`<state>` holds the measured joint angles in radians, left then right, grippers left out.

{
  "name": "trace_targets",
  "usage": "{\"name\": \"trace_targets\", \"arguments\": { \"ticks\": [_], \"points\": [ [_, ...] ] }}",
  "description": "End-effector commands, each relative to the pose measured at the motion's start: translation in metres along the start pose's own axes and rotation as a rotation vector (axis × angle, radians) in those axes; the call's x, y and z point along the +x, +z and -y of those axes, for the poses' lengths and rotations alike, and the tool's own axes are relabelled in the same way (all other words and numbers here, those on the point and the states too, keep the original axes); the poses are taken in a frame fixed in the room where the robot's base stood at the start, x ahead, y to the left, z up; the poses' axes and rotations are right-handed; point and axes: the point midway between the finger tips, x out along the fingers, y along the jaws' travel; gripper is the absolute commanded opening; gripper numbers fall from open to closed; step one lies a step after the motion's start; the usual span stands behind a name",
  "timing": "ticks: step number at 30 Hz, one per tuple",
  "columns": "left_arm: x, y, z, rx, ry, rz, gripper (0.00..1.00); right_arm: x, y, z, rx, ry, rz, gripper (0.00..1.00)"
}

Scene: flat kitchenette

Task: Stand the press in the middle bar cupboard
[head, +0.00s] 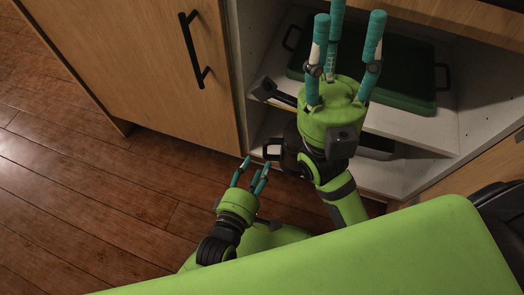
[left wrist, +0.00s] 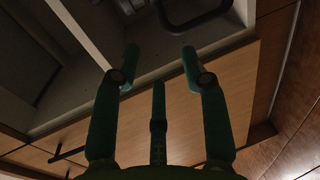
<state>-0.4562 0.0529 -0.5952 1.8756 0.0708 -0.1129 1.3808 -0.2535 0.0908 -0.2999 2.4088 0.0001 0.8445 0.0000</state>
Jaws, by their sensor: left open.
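The open cupboard (head: 450,95) has pale walls and a shelf. A dark item with a black loop handle (head: 271,150) sits at its lower left, partly hidden behind my right arm; I cannot tell whether it is the press. A black loop handle (left wrist: 195,18) also shows in the left wrist view, cut by the top edge. My left gripper (head: 255,168) is open and empty, low in front of the cupboard's left side. Its spread fingers (left wrist: 160,52) show with nothing between them. My right gripper (head: 346,20) is open and empty, in front of the upper compartment.
A dark green tray (head: 400,75) with black handles lies on the upper shelf. A black-handled item (head: 272,92) lies at that shelf's left edge. A closed wooden door (head: 150,60) stands left of the opening. The wooden floor (head: 70,190) at left is clear.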

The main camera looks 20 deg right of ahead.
Motion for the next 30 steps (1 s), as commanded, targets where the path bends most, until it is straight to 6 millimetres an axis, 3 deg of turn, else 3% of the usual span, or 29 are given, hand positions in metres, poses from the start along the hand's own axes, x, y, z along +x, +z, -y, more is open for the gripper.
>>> {"name": "trace_targets", "arguments": {
  "ticks": [11, 14, 17, 20, 24, 27, 30],
  "points": [
    [-0.010, -0.001, -0.001, 0.003, 0.005, -0.001, 0.44, -0.003, -0.001, 0.000, 0.002, 0.005, 0.011, 0.40],
    [-0.008, -0.010, -0.020, 0.058, 0.060, -0.022, 0.44, -0.002, -0.001, 0.000, 0.002, 0.005, 0.011, 0.40],
    [-0.009, -0.034, -0.069, 0.214, 0.206, -0.089, 0.44, -0.002, -0.001, 0.000, 0.002, 0.004, 0.011, 0.40],
    [-0.025, -0.065, -0.146, 0.466, 0.424, -0.228, 0.44, -0.002, -0.002, 0.000, 0.002, 0.004, 0.010, 0.40],
    [-0.084, -0.098, -0.258, 0.864, 0.735, -0.546, 0.44, -0.002, -0.002, 0.000, 0.002, 0.004, 0.010, 0.40],
    [-0.141, -0.105, -0.319, 1.107, 0.912, -0.826, 0.44, -0.002, -0.002, 0.000, 0.002, 0.004, 0.010, 0.40],
    [-0.195, -0.104, -0.357, 1.278, 1.032, -1.097, 0.44, -0.002, -0.002, 0.000, 0.002, 0.004, 0.010, 0.40]
  ]
}}
